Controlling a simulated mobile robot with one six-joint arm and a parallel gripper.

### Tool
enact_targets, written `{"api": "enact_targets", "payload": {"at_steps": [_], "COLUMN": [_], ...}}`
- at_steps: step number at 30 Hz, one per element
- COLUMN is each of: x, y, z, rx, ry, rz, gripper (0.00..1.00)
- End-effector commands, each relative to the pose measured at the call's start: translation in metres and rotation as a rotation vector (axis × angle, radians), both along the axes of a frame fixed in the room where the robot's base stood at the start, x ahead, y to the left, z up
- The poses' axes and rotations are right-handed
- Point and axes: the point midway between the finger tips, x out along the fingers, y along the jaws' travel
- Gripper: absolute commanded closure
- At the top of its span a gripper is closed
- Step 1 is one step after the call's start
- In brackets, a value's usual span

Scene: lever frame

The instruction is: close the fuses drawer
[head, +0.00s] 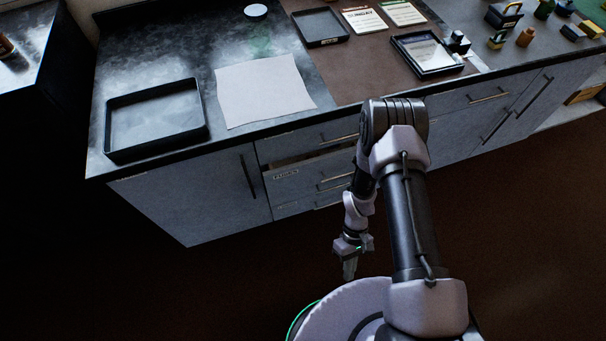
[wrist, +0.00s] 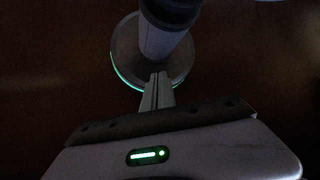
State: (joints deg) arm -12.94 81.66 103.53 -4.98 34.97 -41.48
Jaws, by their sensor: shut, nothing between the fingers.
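The fuses drawer (head: 292,177) is in the counter's front in the head view, second from the top in a stack of drawers. It has a small label at its left end and stands out a little, with a dark gap above its front. My arm hides part of the stack's right side. My gripper (head: 349,277) hangs low in front of the counter, pointing down, apart from the drawer. In the wrist view my gripper (wrist: 157,80) has its fingers together with nothing between them. The drawer does not show in the wrist view.
A black tray (head: 206,130), a white sheet (head: 262,90) and a dark frame (head: 462,66) lie on the countertop. A cabinet door (head: 195,198) is left of the drawers; more cabinets are at right. The dark floor in front looks clear.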

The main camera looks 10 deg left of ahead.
Motion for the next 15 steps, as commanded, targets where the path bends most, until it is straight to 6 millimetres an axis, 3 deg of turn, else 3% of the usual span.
{"api": "enact_targets", "payload": {"at_steps": [1,2,3,4,5,6,8,9,10,12,15], "x": [-0.059,-0.09,-0.114,-0.12,-0.114,-0.091,-0.033,0.011,0.042,0.099,0.139], "y": [0.031,0.062,0.111,0.15,0.188,0.233,0.273,0.278,0.273,0.238,0.18], "z": [0.014,0.028,0.048,0.062,0.073,0.082,0.081,0.072,0.064,0.045,0.029], "rx": [-0.048,-0.065,-0.065,-0.05,-0.019,0.044,0.182,0.295,0.39,0.613,0.869], "ry": [0.221,0.371,0.564,0.699,0.825,0.974,1.142,1.213,1.244,1.259,1.211], "rz": [-0.21,-0.368,-0.59,-0.762,-0.939,-1.185,-1.551,-1.782,-1.943,-2.256,-2.533], "gripper": [1.0,1.0,1.0,1.0,1.0,1.0,1.0,1.0,1.0,1.0,1.0]}}
